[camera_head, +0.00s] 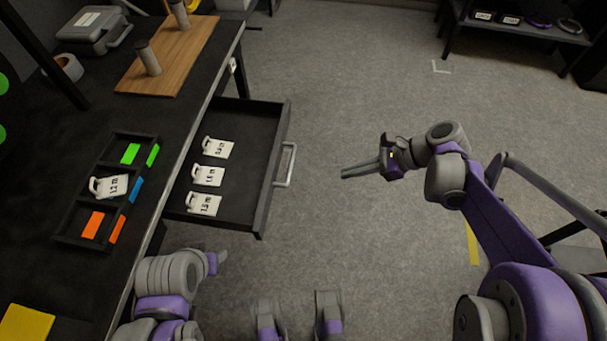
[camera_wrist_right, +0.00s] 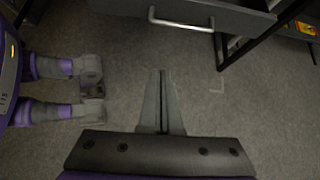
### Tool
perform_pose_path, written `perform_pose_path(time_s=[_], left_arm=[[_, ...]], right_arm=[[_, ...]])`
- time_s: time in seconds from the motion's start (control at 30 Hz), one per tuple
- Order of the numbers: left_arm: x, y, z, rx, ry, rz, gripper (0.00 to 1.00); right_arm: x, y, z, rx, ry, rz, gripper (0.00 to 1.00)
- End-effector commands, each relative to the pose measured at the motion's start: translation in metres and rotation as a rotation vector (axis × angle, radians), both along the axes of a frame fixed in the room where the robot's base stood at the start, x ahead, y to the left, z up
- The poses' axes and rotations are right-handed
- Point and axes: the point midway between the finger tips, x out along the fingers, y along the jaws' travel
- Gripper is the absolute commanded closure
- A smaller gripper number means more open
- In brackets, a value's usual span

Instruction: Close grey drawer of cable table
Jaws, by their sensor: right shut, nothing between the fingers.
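The grey drawer (camera_head: 262,195) of the cable table (camera_head: 110,250) stands pulled out, with several white labelled tags inside it. Its light grey handle (camera_head: 286,164) is on the front face. The handle (camera_wrist_right: 180,22) also shows at the top of the right wrist view. My right gripper (camera_head: 343,174) is shut and empty, over the floor to the right of the handle and apart from it. In the right wrist view its fingers (camera_wrist_right: 160,75) lie together, pointing toward the drawer front.
On the tabletop lie a black sorting tray (camera_head: 75,207) with coloured pieces and a tag, a wooden board (camera_head: 180,60) with pegs, and a grey case (camera_head: 92,30). A dark shelf (camera_head: 520,25) stands far right.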

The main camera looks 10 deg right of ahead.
Motion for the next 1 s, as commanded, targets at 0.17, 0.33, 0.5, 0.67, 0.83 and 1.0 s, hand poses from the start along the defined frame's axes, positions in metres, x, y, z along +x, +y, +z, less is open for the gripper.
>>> perform_pose_path(time_s=[0.17,0.33,0.5,0.67,0.83,1.0], left_arm=[[0.0,0.0,-0.003,0.0,0.001,0.0,0.5],[0.001,0.0,-0.01,0.0,0.004,0.0,0.5],[0.001,0.0,-0.021,0.0,0.007,0.0,0.5],[0.002,0.0,-0.029,0.0,0.01,0.0,0.5],[0.002,0.0,-0.029,0.0,0.01,0.0,0.5],[0.002,0.0,-0.029,0.0,0.01,0.0,0.5]], right_arm=[[0.007,0.003,-0.004,0.044,0.034,-0.033,1.0],[0.012,0.022,-0.021,0.043,0.033,-0.028,1.0],[0.019,0.051,-0.046,0.042,0.033,-0.027,1.0],[0.025,0.075,-0.066,0.041,0.033,-0.028,1.0],[0.032,0.099,-0.058,0.04,0.032,-0.029,1.0],[0.035,0.109,-0.055,0.04,0.031,-0.03,1.0]])
